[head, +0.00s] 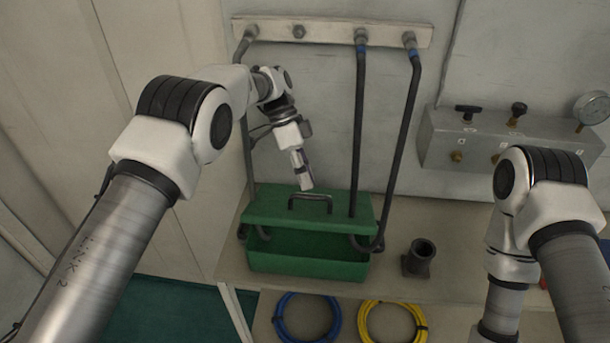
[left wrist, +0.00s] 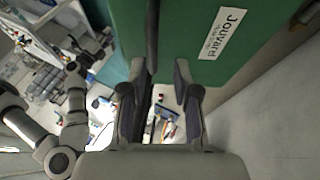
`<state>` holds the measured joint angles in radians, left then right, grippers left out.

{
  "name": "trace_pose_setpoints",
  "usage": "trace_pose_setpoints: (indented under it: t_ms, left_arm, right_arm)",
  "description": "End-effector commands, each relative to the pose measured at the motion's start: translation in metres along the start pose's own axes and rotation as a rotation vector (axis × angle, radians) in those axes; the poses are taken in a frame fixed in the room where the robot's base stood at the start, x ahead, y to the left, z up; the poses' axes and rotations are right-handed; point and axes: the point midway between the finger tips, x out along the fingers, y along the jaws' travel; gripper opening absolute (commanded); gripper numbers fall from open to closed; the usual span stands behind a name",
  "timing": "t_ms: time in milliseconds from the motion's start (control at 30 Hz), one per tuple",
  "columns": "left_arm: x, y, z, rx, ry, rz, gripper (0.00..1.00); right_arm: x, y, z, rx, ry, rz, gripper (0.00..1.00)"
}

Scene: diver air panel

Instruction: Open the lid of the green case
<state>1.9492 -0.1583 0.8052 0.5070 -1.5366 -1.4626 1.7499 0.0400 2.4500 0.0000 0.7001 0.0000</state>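The green case (head: 308,268) stands on the bench against the wall. Its lid (head: 265,208) is tilted up at the front, and a dark green gap shows between lid and box. A dark bar handle (head: 311,197) is on the lid. My left gripper (head: 306,186) is just above the handle; I cannot tell whether it touches. In the left wrist view my left gripper (left wrist: 162,85) has its fingers apart, with a dark bar running beside the left finger. The green lid (left wrist: 185,60) with a white label (left wrist: 221,33) fills the top there. My right gripper is out of view.
Dark hoses (head: 358,130) hang from a wall manifold (head: 330,30) beside and in front of the case. A dark fitting (head: 418,258) stands to its right. Blue (head: 290,328) and yellow (head: 375,328) hose coils lie below. A valve panel (head: 440,145) with a gauge is at the right.

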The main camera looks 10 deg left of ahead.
Motion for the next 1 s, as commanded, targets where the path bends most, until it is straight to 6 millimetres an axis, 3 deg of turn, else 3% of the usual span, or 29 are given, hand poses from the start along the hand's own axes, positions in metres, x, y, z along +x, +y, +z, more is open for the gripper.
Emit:
trace_pose_setpoints:
  t_ms: [367,733,1000]
  left_arm:
    - [-0.006,0.003,-0.003,0.001,0.0,-0.001,0.38]
    - [-0.071,0.035,-0.029,0.001,0.001,-0.002,0.38]
    - [-0.084,0.043,-0.035,-0.001,0.0,0.001,0.38]
  right_arm:
    - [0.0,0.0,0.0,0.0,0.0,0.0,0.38]
    - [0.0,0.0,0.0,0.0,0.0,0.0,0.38]
    - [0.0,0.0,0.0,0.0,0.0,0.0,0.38]
